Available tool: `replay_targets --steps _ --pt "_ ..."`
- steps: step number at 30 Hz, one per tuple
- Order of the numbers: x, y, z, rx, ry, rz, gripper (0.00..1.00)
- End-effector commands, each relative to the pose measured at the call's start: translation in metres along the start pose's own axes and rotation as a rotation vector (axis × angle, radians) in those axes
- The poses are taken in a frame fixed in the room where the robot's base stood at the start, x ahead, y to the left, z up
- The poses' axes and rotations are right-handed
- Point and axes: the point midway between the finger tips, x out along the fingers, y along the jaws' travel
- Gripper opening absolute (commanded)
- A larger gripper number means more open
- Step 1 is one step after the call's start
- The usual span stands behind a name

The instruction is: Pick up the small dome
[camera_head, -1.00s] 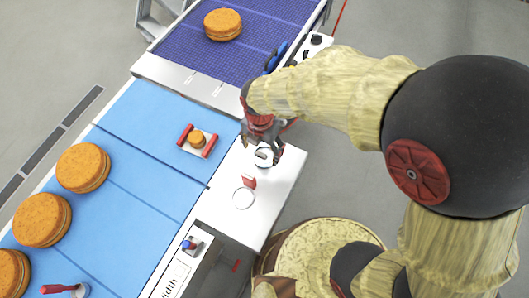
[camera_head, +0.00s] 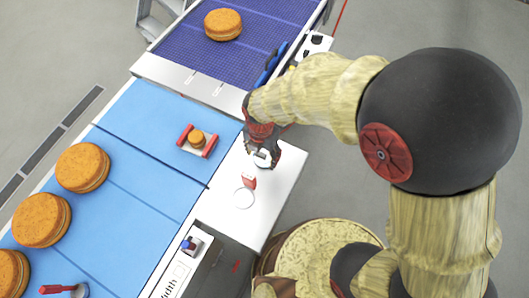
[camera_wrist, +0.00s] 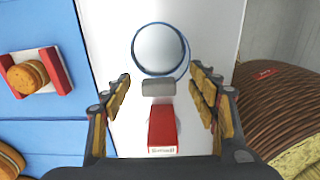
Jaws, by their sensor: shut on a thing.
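The small dome is the pale, rounded, shiny thing (camera_wrist: 160,48) with a thin bluish rim in the wrist view. In the head view it is a white patch (camera_head: 262,158), partly hidden by my fingers. My gripper (camera_head: 264,153) is low over the white table, with its fingertips (camera_wrist: 160,78) on either side of the dome's near edge, shut on it. A small grey bar (camera_wrist: 158,88) shows just below the dome in the wrist view. I cannot tell whether the dome is clear of the table.
On the blue surface at left are a small red-sided tray (camera_head: 183,141) with a small round, large orange rounds (camera_head: 83,167) and a red-handled tool (camera_head: 58,288).

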Motion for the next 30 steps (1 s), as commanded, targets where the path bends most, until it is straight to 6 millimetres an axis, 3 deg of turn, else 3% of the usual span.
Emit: replay_targets --steps 5,17,23,30 --pt "0.000 0.000 0.000 0.000 0.000 0.000 0.38" --pt "-0.008 0.001 0.000 0.000 -0.001 0.002 0.37" --pt "-0.035 0.001 0.001 0.000 -0.002 0.004 0.37" --pt "-0.083 -0.021 -0.035 -0.002 -0.003 0.005 0.37"
